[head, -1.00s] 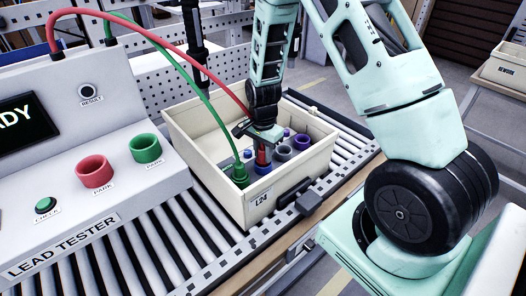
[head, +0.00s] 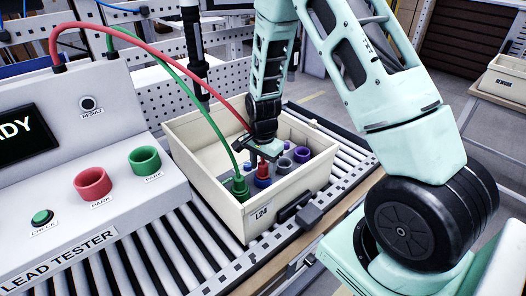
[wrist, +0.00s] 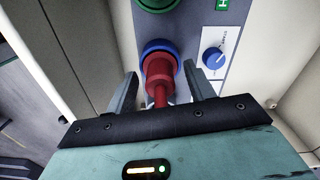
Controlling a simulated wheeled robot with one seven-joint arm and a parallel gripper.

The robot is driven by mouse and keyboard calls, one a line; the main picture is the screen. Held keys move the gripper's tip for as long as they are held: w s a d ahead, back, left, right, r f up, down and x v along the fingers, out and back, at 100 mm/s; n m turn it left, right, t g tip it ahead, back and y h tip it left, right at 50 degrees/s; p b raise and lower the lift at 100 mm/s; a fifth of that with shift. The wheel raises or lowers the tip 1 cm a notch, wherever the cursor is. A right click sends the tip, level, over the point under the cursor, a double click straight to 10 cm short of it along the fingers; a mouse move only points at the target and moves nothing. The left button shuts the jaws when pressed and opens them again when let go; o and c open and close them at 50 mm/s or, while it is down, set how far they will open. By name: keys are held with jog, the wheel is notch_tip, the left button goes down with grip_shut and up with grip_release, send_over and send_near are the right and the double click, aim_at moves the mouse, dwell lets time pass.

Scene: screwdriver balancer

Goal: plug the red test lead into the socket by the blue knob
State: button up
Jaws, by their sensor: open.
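The red test lead's plug (wrist: 158,72) stands in a blue-ringed socket (wrist: 152,47), directly left of the blue knob (wrist: 213,58) in the wrist view. How deep it sits is hard to tell. In the head view the red plug (head: 263,168) is inside the cream box, under my gripper (head: 262,150). My gripper (wrist: 163,88) is open, with one finger on each side of the red plug and its cable end. The fingers appear apart from the plug. The red cable (head: 170,58) arches from the lead tester to it.
A green plug (head: 240,187) stands in the socket beside it, its cable arching close by. The cream box (head: 210,188) walls surround the sockets and sit on the roller conveyor (head: 165,238). The lead tester (head: 60,255) has empty red (head: 92,183) and green (head: 145,160) park holders.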

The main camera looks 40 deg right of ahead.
aim_at(263, 163)
notch_tip(263, 163, up, 17)
jog(key=b, duration=0.1)
jog(key=shift+b, duration=0.3)
dwell(0.5)
jog(key=s+a+r+n+y, duration=0.1)
jog(key=s+a+n, duration=0.45)
jog(key=a, duration=0.35)
jog(key=s+a+r+n, duration=0.1)
jog(key=s+a+n, duration=0.4)
jog(key=a, duration=0.4)
jog(key=s+a+n, duration=0.3)
jog(key=s+n, duration=0.3)
jog(key=s, duration=0.1)
jog(key=s+a+n, duration=0.3)
jog(key=s+n, duration=0.3)
jog(key=shift+s+a+f+n, duration=0.25)
jog(key=shift+s+f+n, duration=0.05)
jog(key=shift+s+n, duration=0.1)
